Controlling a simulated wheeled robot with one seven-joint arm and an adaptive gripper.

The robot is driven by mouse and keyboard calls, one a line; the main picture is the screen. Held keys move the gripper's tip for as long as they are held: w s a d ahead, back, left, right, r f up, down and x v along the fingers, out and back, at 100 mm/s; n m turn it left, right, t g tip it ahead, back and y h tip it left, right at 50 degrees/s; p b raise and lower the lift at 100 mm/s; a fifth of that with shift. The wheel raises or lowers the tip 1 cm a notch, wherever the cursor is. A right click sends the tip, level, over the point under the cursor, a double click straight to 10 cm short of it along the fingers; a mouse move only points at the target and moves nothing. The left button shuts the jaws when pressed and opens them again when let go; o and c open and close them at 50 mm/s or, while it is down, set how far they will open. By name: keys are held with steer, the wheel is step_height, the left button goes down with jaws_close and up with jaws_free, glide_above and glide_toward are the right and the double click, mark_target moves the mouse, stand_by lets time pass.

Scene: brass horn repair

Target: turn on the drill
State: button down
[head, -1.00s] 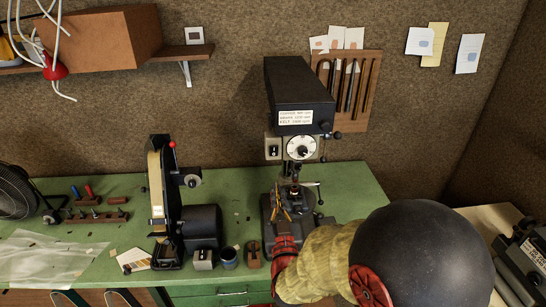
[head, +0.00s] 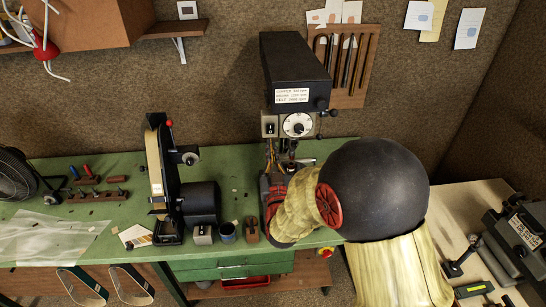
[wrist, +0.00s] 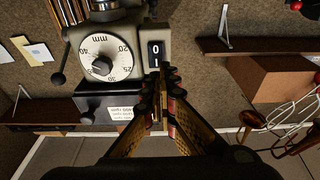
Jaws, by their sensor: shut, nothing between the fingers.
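The drill (head: 297,75) is a black-headed bench drill press at the back of the green bench. Its round white dial (head: 298,125) has a black knob, and the dial also shows in the wrist view (wrist: 104,60), which sees the drill upside down. Beside the dial is a small switch box (head: 270,127) with a black switch; in the wrist view the switch (wrist: 155,48) shows a white 0. My gripper (wrist: 160,88) is shut and empty, its tips just in front of the switch; whether they touch it I cannot tell. In the head view my arm hides the drill's lower part.
A belt sander (head: 160,185) stands left of the drill, with small pots (head: 227,232) at the bench's front. A fan (head: 16,175) is at far left. A wooden tool rack (head: 352,65) hangs behind the drill. A dark machine (head: 522,235) sits on the right table.

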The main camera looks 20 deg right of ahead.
mark_target(269, 126)
steer(key=p+x, duration=0.2)
steer(key=x, duration=0.4)
steer(key=shift+w, duration=0.2)
steer(key=shift+r, duration=0.1)
steer(key=shift+w+d+r+g, duration=0.15)
steer(key=shift+w+r+g, duration=0.1)
steer(key=shift+g, duration=0.05)
steer(key=shift+w+r+g+y+p, duration=0.1)
steer(key=shift+r+g+y+p, duration=0.25)
steer(key=shift+g+p, duration=0.2)
steer(key=shift+w+r+g+p, duration=0.1)
steer(key=shift+r+g+p, duration=0.2)
steer(key=shift+g, duration=0.25)
steer(key=shift+f, duration=0.25)
